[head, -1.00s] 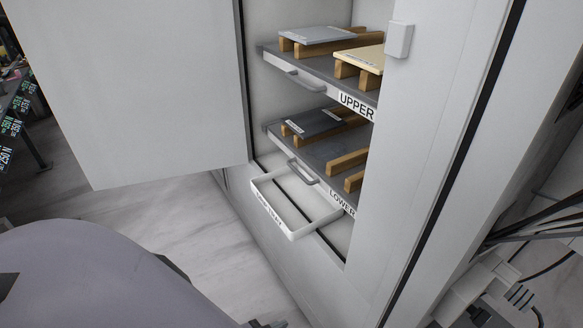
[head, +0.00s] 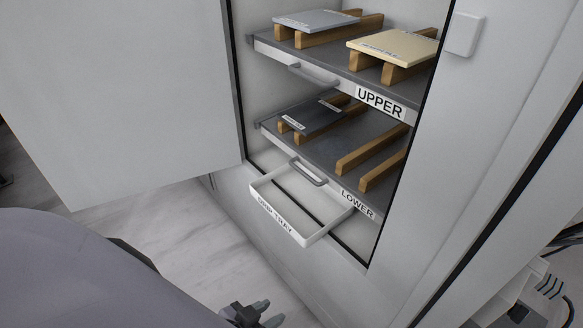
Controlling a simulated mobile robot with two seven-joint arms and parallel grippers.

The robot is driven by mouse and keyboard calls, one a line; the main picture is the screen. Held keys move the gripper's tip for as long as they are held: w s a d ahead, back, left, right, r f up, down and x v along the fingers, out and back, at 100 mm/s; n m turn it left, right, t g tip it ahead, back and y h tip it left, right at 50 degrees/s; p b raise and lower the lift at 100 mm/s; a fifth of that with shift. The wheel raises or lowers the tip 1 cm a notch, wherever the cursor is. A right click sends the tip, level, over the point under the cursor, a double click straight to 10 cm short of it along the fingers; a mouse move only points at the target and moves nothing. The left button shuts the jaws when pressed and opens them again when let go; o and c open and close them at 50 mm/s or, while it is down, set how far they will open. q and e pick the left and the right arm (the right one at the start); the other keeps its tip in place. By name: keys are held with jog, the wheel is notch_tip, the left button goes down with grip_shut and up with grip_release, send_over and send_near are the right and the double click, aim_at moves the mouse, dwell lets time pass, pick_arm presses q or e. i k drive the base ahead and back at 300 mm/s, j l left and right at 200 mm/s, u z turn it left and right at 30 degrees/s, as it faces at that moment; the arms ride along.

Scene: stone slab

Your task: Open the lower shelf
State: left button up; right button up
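The lower shelf (head: 325,150) is a dark grey board with a white front edge, a "LOWER" label and a grey bar handle (head: 308,174). It sits inside the open white cabinet, and its front edge lies about level with the upper shelf's side of the opening. My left gripper (head: 269,313) shows at the bottom edge, low and in front of the cabinet. Its two fingertips look apart with nothing between them, well clear of the handle. Much of it is cut off by the frame. My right gripper is not in view.
The upper shelf (head: 345,72) above carries a grey slab and a cream slab on wooden bars. A dark slab (head: 312,117) lies on the lower shelf's bars. A white drip tray (head: 285,219) juts out below. The cabinet door (head: 130,95) stands open at left.

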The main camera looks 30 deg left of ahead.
aim_at(360, 155)
jog(key=i+j, duration=0.1)
jog(key=j, duration=0.65)
jog(key=i+j, duration=0.25)
jog(key=i, duration=0.2)
